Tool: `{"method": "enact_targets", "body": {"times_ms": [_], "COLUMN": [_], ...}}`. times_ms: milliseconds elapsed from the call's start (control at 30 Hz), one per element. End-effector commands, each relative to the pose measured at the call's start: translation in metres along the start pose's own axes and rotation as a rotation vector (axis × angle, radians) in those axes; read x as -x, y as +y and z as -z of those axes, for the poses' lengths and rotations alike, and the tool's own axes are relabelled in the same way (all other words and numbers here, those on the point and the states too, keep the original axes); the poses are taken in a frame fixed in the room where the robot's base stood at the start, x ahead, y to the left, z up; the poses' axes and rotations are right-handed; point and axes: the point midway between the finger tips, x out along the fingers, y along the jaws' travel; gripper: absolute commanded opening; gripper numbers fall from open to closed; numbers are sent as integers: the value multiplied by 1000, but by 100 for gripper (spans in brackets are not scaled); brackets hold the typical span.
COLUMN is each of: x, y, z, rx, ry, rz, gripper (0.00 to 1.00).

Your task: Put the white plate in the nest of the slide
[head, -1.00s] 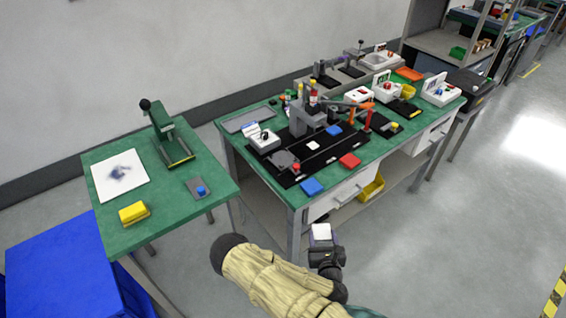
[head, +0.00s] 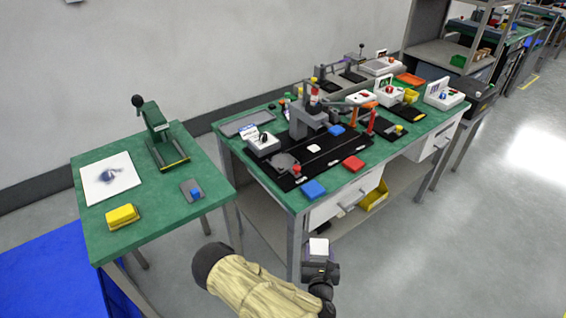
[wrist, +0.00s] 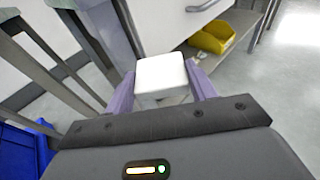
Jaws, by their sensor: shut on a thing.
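My gripper (wrist: 160,98) is shut on a white plate (wrist: 161,74), with a purple finger on each side of it. In the head view the held plate (head: 319,246) is low, in front of the green bench and apart from it. A black base (head: 321,160) on the bench carries a grey tower and a rail-like line. A small white square (head: 314,149) shows on this base. A grey round-ended part (head: 281,163) with a red knob (head: 296,170) is at its front left. I cannot tell which of these is the slide's nest.
Blue (head: 313,189) and red (head: 353,163) pads lie along the green bench's (head: 262,191) front edge. A second green table (head: 149,211) at left holds a press and a yellow block (head: 122,215). A yellow bin (head: 374,197) is under the bench. Floor at right is clear.

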Motion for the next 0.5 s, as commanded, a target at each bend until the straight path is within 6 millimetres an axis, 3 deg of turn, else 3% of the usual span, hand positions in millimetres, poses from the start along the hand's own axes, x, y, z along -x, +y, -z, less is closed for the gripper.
{"method": "enact_targets", "body": {"times_ms": [500], "x": [31], "y": [53], "z": [-101], "rx": [-81], "ry": [-4], "rz": [334], "gripper": [34]}}
